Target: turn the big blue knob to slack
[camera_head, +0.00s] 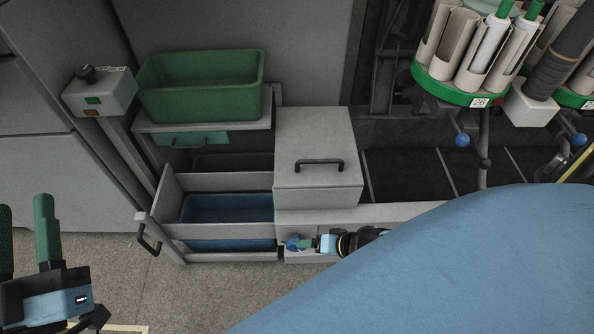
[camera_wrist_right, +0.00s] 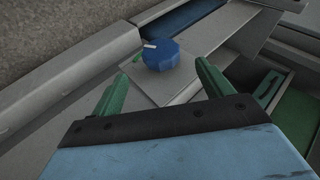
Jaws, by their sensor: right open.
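The big blue knob (camera_wrist_right: 160,56) sits on a flat grey plate in the right wrist view, with a white pointer mark towards the picture's left. It also shows in the head view (camera_head: 292,243), low on the front of the grey machine, partly covered by my gripper. My right gripper (camera_wrist_right: 163,70) is open, its green fingers spread on either side of the knob's line. The knob lies just beyond the fingertips; I cannot tell whether they touch it. My left gripper (camera_head: 25,207) is open and empty at the lower left, over the floor.
An open drawer (camera_head: 218,182) with a blue bin (camera_head: 228,208) stands left of the knob. A green bin (camera_head: 203,85) sits on a shelf above it. A grey box lid (camera_head: 318,160) has a black handle. A switch box (camera_head: 100,95) and green-rimmed cone carousel (camera_head: 450,91) stand further back.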

